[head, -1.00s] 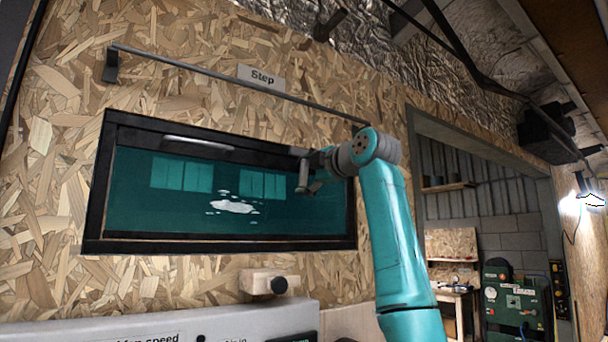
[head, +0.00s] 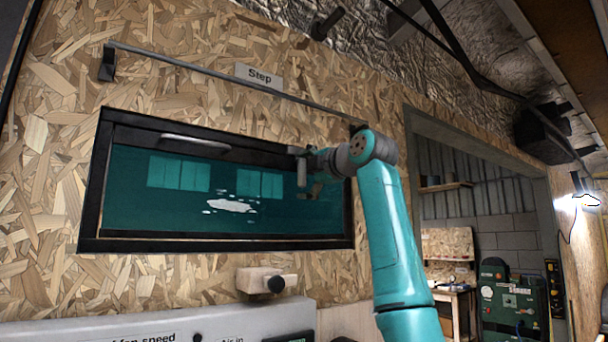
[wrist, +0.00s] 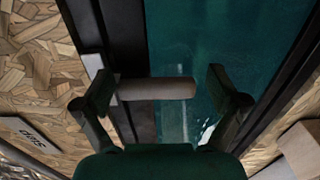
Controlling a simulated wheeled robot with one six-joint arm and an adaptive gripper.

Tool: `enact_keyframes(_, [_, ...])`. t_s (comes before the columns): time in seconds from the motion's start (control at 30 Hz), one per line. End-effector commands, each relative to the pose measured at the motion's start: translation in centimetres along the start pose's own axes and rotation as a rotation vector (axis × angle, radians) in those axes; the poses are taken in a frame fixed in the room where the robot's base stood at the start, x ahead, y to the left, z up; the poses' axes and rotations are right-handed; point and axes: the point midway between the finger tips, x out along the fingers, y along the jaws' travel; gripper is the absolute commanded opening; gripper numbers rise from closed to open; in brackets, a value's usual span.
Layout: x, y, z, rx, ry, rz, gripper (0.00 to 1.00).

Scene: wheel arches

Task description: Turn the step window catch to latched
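The step window (head: 180,215) has a black frame and teal glass, and it looks closed in the head view. Its catch (head: 302,171) is a short grey lever at the upper right of the frame, hanging down in the head view. The grey lever also shows in the wrist view (wrist: 158,89), lying crosswise between my fingertips. My gripper (wrist: 160,82) is open, with one finger near each end of the lever. A gap shows at the right finger; I cannot tell whether the left one touches. In the head view my gripper (head: 318,187) is small and partly hidden by my wrist.
A "Step" label (head: 259,77) and a thin rail (head: 200,76) are above the window on the chipboard wall. A wooden block with a black knob (head: 266,281) is below the window, above a grey panel (head: 210,322). A doorway opens at the right.

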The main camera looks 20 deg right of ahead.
Motion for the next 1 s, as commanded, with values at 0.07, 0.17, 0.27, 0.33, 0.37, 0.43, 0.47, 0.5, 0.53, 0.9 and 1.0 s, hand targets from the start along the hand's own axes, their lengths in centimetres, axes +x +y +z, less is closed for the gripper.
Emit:
enact_keyframes(0.07, [-0.1,0.1,0.0,0.000,0.000,0.003,1.00])
enact_keyframes(0.17, [-0.1,0.2,0.0,0.000,-0.001,0.004,1.00])
enact_keyframes(0.27, [-0.1,0.2,0.0,0.000,-0.001,0.004,1.00])
enact_keyframes(0.33, [-0.3,0.2,0.0,-0.001,-0.001,0.005,1.00])
enact_keyframes(0.37, [-0.4,0.2,0.0,-0.001,-0.001,0.005,1.00])
enact_keyframes(0.43, [-1.0,0.3,0.0,-0.001,-0.001,0.006,1.00])
enact_keyframes(0.47, [-1.3,0.3,0.0,-0.001,-0.001,0.007,1.00])
enact_keyframes(0.5, [-1.9,0.3,0.1,-0.001,-0.002,0.008,1.00])
enact_keyframes(0.53, [-2.3,0.3,0.1,-0.002,-0.002,0.007,1.00])
enact_keyframes(0.9, [-9.3,0.1,0.1,-0.002,-0.003,0.005,1.00])
enact_keyframes(1.0, [-10.7,0.2,0.1,-0.001,-0.002,0.005,1.00])
